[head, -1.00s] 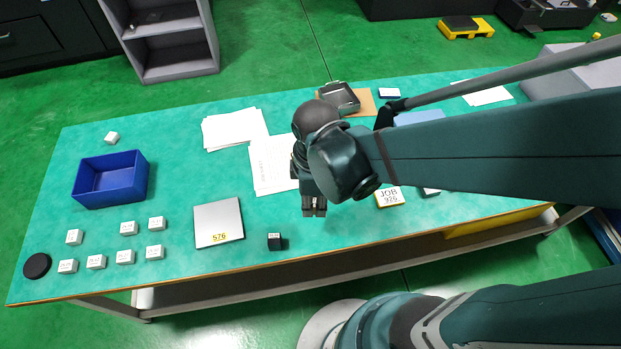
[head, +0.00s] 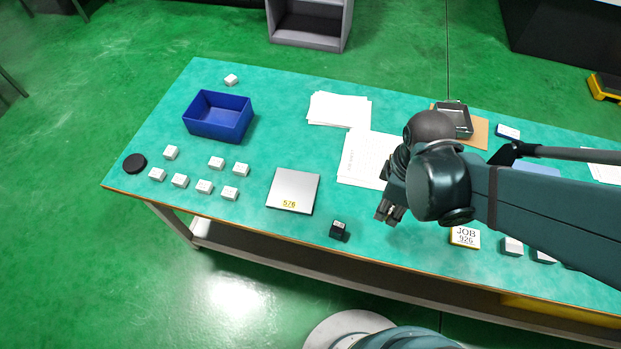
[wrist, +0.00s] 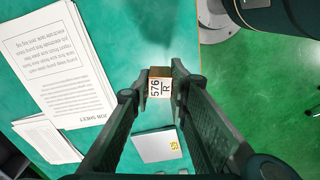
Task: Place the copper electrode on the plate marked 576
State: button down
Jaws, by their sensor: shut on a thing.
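My gripper (head: 389,214) is above the front middle of the table, right of the plate. In the wrist view its two fingers (wrist: 160,84) are shut on a small block, the copper electrode (wrist: 159,72). It has a brown copper side and a white label reading "576 R". In the head view the electrode is too small and hidden to make out. The silver plate marked 576 (head: 292,186) lies flat on the table with a yellow label at its front edge. It also shows below the fingers in the wrist view (wrist: 155,145), with nothing on it.
A small dark block (head: 338,230) stands between the plate and my gripper, near the front edge. Several white blocks (head: 204,187), a black disc (head: 134,163) and a blue bin (head: 217,133) are at the left. Papers (head: 365,158) lie behind.

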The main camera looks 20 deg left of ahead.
jog(key=w+a+r+n+p, duration=0.15)
jog(key=w+a, duration=0.35)
jog(key=a, duration=0.8)
jog(key=p, duration=0.3)
send_over(293, 189)
jog(key=shift+r+n, duration=0.15)
jog(key=shift+n, duration=0.3)
jog(key=shift+f+b, duration=0.55)
jog(key=shift+f, duration=2.35)
jog(key=shift+f, duration=0.1)
jog(key=shift+f+b, duration=0.4)
jog(key=shift+f, duration=1.6)
jog(key=shift+f, duration=0.2)
